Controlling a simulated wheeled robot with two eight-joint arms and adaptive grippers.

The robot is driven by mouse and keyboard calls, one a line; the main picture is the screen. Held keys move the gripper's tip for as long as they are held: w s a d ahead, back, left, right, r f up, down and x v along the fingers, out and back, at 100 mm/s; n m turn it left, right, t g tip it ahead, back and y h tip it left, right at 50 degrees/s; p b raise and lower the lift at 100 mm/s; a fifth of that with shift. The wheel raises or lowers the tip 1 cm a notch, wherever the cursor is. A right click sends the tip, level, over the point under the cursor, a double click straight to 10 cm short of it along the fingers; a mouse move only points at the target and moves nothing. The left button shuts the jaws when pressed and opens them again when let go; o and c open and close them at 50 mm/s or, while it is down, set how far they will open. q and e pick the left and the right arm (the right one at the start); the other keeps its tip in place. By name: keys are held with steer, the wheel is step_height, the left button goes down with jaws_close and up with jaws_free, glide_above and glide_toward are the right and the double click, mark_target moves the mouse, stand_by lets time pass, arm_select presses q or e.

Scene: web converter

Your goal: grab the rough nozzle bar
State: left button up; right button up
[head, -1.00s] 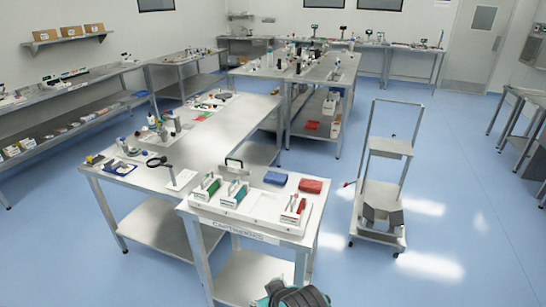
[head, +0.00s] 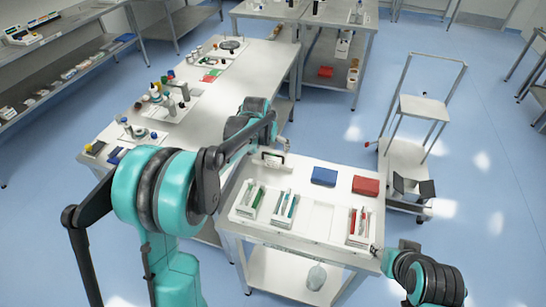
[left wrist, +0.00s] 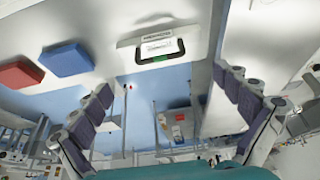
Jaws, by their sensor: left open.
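I cannot tell which piece is the rough nozzle bar. Candidates are slim coloured pieces in three white racks on the near cart: a green rack set (head: 251,200), a teal set (head: 285,205) and a red set (head: 359,224). My left gripper (head: 282,143) is at the cart's far left corner, beside a dark-framed handle piece (head: 272,158). In the left wrist view its fingers (left wrist: 162,85) are apart with nothing between them, and a labelled white piece (left wrist: 160,48) shows beyond. My right gripper (head: 376,251) is small at the cart's front right corner; its jaws are unclear.
A blue box (head: 324,176) and a red box (head: 365,185) lie at the back of the cart top (head: 310,235). A long bench (head: 215,110) with tools adjoins at the left. A wheeled trolley (head: 405,155) stands at the right, with open blue floor beyond.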

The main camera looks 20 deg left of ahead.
mark_target(273, 160)
arm_select(q)
steer(key=x, duration=0.3)
steer(key=b+x, duration=0.1)
steer(key=x, duration=0.6)
steer(key=shift+w, duration=0.45)
steer(key=shift+w+f, duration=0.15)
steer(key=shift+f, duration=0.1)
steer(key=shift+r, duration=0.1)
steer(key=c, duration=1.5)
